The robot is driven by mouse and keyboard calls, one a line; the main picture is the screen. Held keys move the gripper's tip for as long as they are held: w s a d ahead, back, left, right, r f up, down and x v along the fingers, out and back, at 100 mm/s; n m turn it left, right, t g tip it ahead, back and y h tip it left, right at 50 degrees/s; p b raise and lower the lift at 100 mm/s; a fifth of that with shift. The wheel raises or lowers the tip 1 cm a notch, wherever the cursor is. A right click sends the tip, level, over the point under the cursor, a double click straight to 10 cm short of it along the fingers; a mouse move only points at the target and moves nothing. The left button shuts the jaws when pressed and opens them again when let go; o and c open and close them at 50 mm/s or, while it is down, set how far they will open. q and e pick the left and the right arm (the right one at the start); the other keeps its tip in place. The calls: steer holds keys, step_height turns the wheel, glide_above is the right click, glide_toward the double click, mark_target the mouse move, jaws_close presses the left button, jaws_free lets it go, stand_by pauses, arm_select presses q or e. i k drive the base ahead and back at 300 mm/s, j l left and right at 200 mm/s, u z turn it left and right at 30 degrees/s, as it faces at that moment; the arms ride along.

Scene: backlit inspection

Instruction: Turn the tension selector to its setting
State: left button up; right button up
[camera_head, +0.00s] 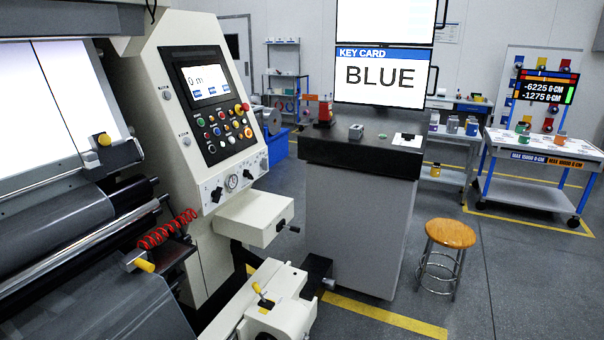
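The machine's control panel (207,108) stands at left centre on a slanted cream console. Its lower strip carries dark knobs, one left knob (216,194) and one right knob (248,174), with a round gauge (231,182) between them. One of these may be the tension selector, but the labels are too small to read, and so are the knob settings. A small lit screen (208,81) and several coloured buttons (222,130) sit above the strip. Neither of my grippers is in view.
Rollers (60,225) and a red coiled hose (168,229) are at left. A cream block with a yellow lever (263,293) juts out low in front. A dark-topped cabinet (358,215) stands right of the console, under a "KEY CARD BLUE" screen (382,78). A stool (450,234) and open floor lie right.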

mark_target(263, 164)
steer(key=i+j+u, duration=0.2)
steer(key=i, duration=0.2)
steer(key=l, duration=0.6)
steer(key=i+l, duration=0.15)
steer(key=l, duration=0.45)
steer(key=i+l, duration=0.2)
steer(key=l, duration=0.2)
steer(key=i+l, duration=0.2)
steer(key=l, duration=0.2)
